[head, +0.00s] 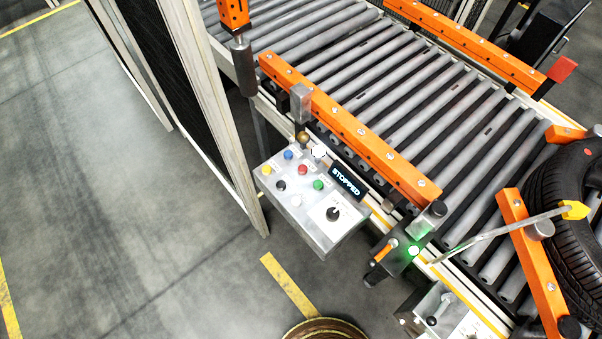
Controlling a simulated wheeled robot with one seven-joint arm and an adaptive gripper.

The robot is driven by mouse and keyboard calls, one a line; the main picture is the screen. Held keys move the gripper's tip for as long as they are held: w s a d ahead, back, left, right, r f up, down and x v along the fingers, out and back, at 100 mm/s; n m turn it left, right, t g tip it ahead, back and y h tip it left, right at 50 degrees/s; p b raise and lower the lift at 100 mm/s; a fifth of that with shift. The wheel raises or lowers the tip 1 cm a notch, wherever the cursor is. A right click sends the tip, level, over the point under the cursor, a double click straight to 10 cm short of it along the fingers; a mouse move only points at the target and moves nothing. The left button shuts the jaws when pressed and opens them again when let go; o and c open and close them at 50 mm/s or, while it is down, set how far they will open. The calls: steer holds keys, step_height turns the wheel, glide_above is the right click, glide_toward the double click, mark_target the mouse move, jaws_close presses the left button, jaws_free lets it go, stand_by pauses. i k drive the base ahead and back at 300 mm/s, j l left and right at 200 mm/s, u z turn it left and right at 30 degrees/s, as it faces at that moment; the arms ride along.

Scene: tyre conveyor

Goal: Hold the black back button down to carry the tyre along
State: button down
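The black button (281,185) sits on the left part of a grey control box (315,225) beside the conveyor. Nothing touches it. Yellow (267,170), blue (288,155), red (303,170), green (318,185) and white (297,201) buttons surround it. A black selector knob (333,213) is on the same box. A display (347,183) reads "STOPPED". The tyre (565,215) is on the conveyor at the right edge, partly cut off by the picture. My gripper is not in view.
The roller conveyor (400,90) has orange side rails (350,130) and bare rollers left of the tyre. A pale-framed mesh fence (205,100) stands close left of the box. A yellow-tipped rod (500,232) reaches toward the tyre. A green light (413,251) glows. Open floor lies left.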

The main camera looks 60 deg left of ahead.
mark_target(281, 186)
steer(key=k+j, duration=0.25)
steer(key=k+j+u, duration=0.1)
steer(key=k+j, duration=0.15)
steer(key=j, duration=0.2)
steer(key=k+j+u, duration=0.1)
steer(key=k+j, duration=0.4)
steer(key=j, duration=0.2)
steer(key=k+j+u, duration=0.1)
steer(key=k+j, duration=0.15)
steer(key=j, duration=0.15)
steer(key=k+j, duration=0.2)
steer(key=j, duration=0.2)
steer(key=k+j+u, duration=0.1)
steer(key=j, duration=0.3)
steer(key=k, duration=0.1)
